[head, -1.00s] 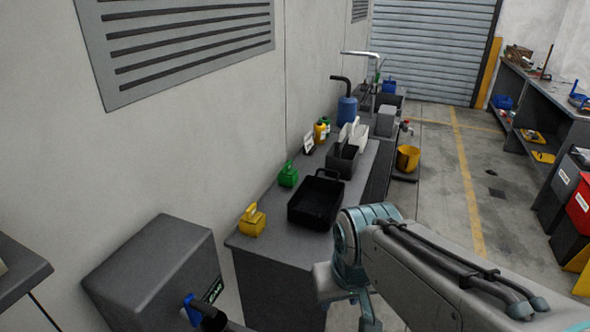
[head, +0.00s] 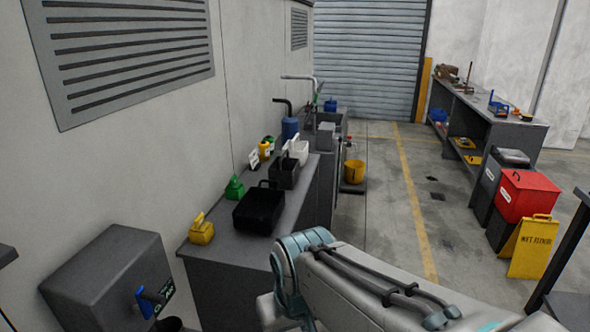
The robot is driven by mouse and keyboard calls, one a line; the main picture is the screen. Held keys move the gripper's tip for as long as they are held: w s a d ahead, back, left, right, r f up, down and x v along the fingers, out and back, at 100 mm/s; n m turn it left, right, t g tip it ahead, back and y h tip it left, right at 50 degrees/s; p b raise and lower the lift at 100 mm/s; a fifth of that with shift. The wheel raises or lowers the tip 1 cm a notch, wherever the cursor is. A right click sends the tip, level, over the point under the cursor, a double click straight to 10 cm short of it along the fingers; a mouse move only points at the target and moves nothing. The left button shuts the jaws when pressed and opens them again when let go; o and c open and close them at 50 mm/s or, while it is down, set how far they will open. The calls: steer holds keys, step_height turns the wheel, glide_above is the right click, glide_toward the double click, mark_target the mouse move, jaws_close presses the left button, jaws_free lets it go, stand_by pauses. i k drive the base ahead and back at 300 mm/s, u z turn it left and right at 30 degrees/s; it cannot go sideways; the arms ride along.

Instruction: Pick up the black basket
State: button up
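A black basket (head: 259,211) with a raised handle stands upright on the near part of the dark grey counter (head: 222,250) along the left wall. A second dark carrier (head: 285,172), holding light-coloured things, stands just behind it on the same counter. My arm reaches in from the bottom right, in front of and to the right of the counter, apart from the basket. My gripper is not visible in the head view, so its opening cannot be seen.
A yellow container (head: 202,230) and a green one (head: 235,188) stand left of the basket. A grey box (head: 105,275) is on the near left. A yellow bucket (head: 354,172) stands beyond the counter. The floor (head: 385,215) right of the counter is largely clear.

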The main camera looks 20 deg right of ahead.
mark_target(284, 168)
steer(key=z, duration=0.95)
steer(key=i, duration=1)
steer(key=z, duration=0.85)
steer(key=i, duration=1.5)
steer(key=u, duration=1.1)
steer(key=i, duration=0.85)
steer(key=u, duration=1.3)
steer(key=i, duration=0.2)
steer(key=u, duration=0.05)
